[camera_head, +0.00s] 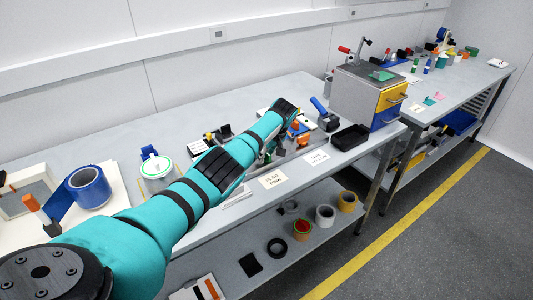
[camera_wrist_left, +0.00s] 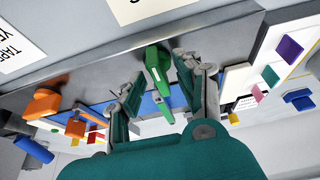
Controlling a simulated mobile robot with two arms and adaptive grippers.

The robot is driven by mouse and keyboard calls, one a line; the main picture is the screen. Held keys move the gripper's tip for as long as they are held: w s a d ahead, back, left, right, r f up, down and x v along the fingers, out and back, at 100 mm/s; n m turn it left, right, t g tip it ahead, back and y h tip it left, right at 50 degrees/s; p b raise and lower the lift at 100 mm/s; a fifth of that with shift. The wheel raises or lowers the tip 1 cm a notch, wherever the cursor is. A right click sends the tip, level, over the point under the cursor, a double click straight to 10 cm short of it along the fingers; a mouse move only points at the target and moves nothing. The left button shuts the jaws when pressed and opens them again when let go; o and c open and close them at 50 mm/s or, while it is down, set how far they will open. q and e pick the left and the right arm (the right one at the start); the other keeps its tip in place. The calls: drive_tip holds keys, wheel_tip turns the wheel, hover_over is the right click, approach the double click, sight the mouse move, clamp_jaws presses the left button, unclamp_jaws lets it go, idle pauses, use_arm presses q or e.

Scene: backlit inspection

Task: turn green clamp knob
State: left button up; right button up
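The green clamp knob (camera_wrist_left: 157,68) shows in the left wrist view as a narrow green piece near the grey bench edge. My left gripper (camera_wrist_left: 161,82) is open, with one finger on each side of the knob. I see gaps between the knob and both fingers. In the head view my teal left arm reaches across the bench, and its wrist and forearm largely hide the gripper (camera_head: 264,154) and the knob. My right gripper is in neither view.
Orange parts (camera_wrist_left: 42,103) lie left of the gripper in the wrist view. In the head view, a black tray (camera_head: 350,137), a blue-handled dispenser (camera_head: 323,113) and a grey drawer cabinet (camera_head: 355,95) stand right of my wrist. A blue tape roll (camera_head: 88,187) is at left.

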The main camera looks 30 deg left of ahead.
use_arm(q)
clamp_jaws()
idle(0.4)
